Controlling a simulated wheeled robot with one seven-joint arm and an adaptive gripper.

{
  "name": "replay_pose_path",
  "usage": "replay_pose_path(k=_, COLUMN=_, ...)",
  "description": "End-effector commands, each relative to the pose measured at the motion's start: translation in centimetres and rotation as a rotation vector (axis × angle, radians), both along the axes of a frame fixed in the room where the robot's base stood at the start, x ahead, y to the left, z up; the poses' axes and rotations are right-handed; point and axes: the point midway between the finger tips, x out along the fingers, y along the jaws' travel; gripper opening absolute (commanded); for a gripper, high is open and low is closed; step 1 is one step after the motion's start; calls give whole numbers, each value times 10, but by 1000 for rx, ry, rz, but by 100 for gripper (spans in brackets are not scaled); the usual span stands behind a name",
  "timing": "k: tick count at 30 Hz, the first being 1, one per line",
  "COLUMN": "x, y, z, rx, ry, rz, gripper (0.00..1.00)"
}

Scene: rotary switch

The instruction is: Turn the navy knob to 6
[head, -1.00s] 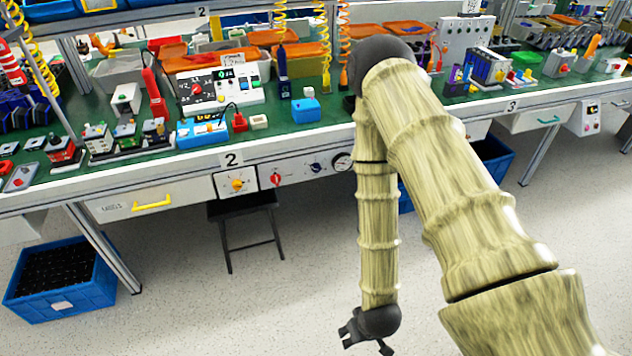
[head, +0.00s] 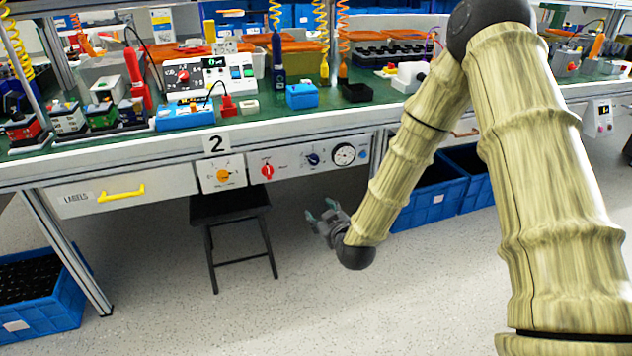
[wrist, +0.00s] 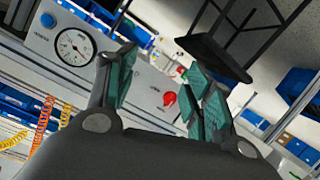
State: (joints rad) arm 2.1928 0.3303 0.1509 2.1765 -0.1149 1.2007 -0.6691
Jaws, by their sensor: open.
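The navy knob (head: 312,160) sits on the grey front panel under the bench, between a red knob and a round gauge. The numbers around it are too small to read, so I cannot tell its setting. My gripper (head: 321,212) is open and empty, below and in front of the panel, apart from the knob. In the wrist view my gripper (wrist: 160,78) has its teal-padded fingers spread toward the panel. The navy knob does not show there; the left finger covers the panel between gauge and red knob.
The red knob (head: 267,171) and an orange knob (head: 223,176) are left of the navy knob. The gauge (head: 343,154) is just right of it. A black stool (head: 232,207) stands below the panel. Blue crates (head: 425,205) sit under the bench at right.

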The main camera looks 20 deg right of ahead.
Motion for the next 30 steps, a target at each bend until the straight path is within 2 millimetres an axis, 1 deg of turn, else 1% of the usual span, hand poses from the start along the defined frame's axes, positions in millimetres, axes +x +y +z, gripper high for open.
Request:
replay_pose_path(k=1, x=13, y=-5, z=-1, rx=-13, ry=-53, rz=-6, gripper=52)
replay_pose_path(k=3, x=27, y=-10, z=12, rx=-37, ry=-117, rz=-13, gripper=52)
replay_pose_path(k=6, x=42, y=-17, z=31, rx=-67, ry=-197, rz=-25, gripper=52)
replay_pose_path(k=9, x=52, y=-22, z=46, rx=-89, ry=-254, rz=-36, gripper=52)
replay_pose_path(k=13, x=58, y=-26, z=59, rx=-107, ry=-295, rz=-44, gripper=52)
replay_pose_path(k=17, x=64, y=-28, z=63, rx=-112, ry=-308, rz=-48, gripper=52)
replay_pose_path(k=20, x=73, y=-29, z=63, rx=-112, ry=-308, rz=-49, gripper=52)
replay_pose_path(k=23, x=87, y=-29, z=62, rx=-111, ry=-308, rz=-49, gripper=52)
replay_pose_path(k=30, x=126, y=-29, z=61, rx=-112, ry=-307, rz=-47, gripper=52)
